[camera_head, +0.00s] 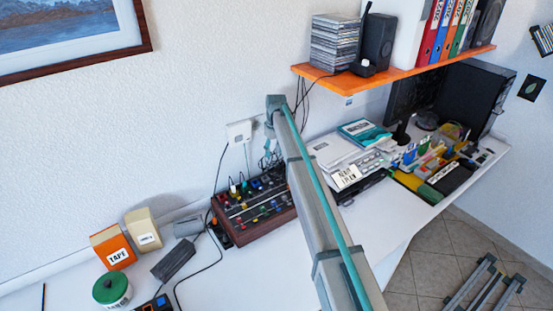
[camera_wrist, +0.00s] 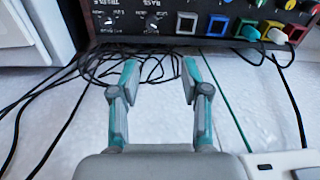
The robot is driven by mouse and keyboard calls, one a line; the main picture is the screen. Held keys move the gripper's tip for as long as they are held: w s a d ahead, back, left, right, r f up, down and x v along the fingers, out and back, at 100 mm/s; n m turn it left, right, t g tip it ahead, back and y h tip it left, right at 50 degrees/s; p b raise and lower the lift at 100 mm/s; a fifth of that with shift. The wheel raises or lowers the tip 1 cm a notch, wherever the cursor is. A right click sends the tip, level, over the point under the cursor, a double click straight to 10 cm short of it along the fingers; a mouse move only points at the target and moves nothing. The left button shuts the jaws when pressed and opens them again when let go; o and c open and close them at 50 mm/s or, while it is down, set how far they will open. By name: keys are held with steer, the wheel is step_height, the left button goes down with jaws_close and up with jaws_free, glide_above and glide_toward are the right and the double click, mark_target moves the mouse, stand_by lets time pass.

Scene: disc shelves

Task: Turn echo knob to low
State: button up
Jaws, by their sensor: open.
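A dark mixer with a brown case (camera_head: 262,226) and rows of coloured knobs sits on the white desk against the wall. I cannot tell which knob is the echo knob. My gripper (camera_wrist: 158,66) is open and empty, with its fingertips below the panel edge, apart from the knobs. In the head view my arm covers the mixer's right side, and the gripper is not clear.
Black cables (camera_wrist: 60,75) run over the white surface around the fingers. A white device (camera_head: 345,155) stands right of my arm. An orange shelf (camera_head: 420,62) hangs above.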

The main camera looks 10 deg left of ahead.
mark_target(276, 172)
steer(key=f+m+p, duration=0.1)
steer(key=f, duration=0.2)
steer(key=d+f+p, duration=0.1)
steer(key=f, duration=0.3)
steer(key=f+m+p, duration=0.1)
steer(key=f, duration=0.3)
steer(key=shift+d+f+m+h, duration=0.15)
steer(key=shift+m+h, duration=0.15)
steer(key=shift+h, duration=0.1)
jaws_close()
